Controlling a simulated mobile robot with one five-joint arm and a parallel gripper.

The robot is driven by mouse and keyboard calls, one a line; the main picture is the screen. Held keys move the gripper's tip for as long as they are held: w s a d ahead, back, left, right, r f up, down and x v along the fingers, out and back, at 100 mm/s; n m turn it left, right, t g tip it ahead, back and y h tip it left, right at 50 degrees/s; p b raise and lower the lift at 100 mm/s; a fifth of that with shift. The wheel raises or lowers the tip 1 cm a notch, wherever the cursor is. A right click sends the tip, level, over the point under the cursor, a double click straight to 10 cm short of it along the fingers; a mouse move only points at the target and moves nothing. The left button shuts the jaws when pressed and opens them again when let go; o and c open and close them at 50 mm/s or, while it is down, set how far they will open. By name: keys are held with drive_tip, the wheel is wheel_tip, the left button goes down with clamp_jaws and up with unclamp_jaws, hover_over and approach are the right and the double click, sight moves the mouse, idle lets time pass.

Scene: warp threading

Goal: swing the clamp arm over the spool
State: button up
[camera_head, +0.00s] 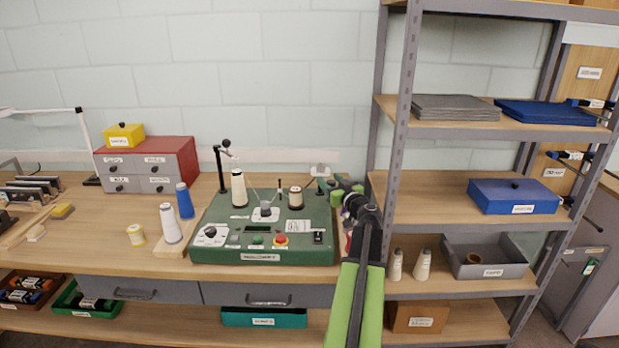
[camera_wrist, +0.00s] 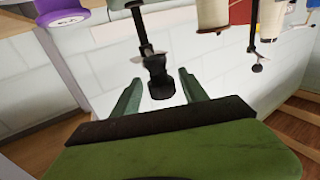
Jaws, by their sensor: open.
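A green machine (camera_head: 262,257) sits on the wooden bench. A white cone spool (camera_head: 238,190) stands upright on its left part. A black post (camera_head: 220,172) rises behind that spool, with a short arm and black knob (camera_head: 226,143) at its top, close above the spool. A brown-and-white spool (camera_head: 295,197) stands farther right. My gripper (camera_head: 335,187) is at the machine's right edge, apart from the cone spool. In the wrist view its fingers are open, and a black knobbed shaft (camera_wrist: 146,40) appears between them. I cannot tell which post this is, or whether they touch.
A blue spool (camera_head: 185,201) and a white-and-blue cone (camera_head: 170,223) stand left of the machine. A red-and-grey drawer box (camera_head: 188,151) is behind them. A metal shelf upright (camera_head: 401,120) rises right of my arm. A purple spool (camera_wrist: 62,14) shows in the wrist view.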

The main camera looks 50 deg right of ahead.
drive_tip(key=shift+x, duration=0.8)
drive_tip(key=shift+a+r, duration=0.1)
drive_tip(key=shift+w, duration=0.1)
drive_tip(key=c, duration=0.4)
clamp_jaws()
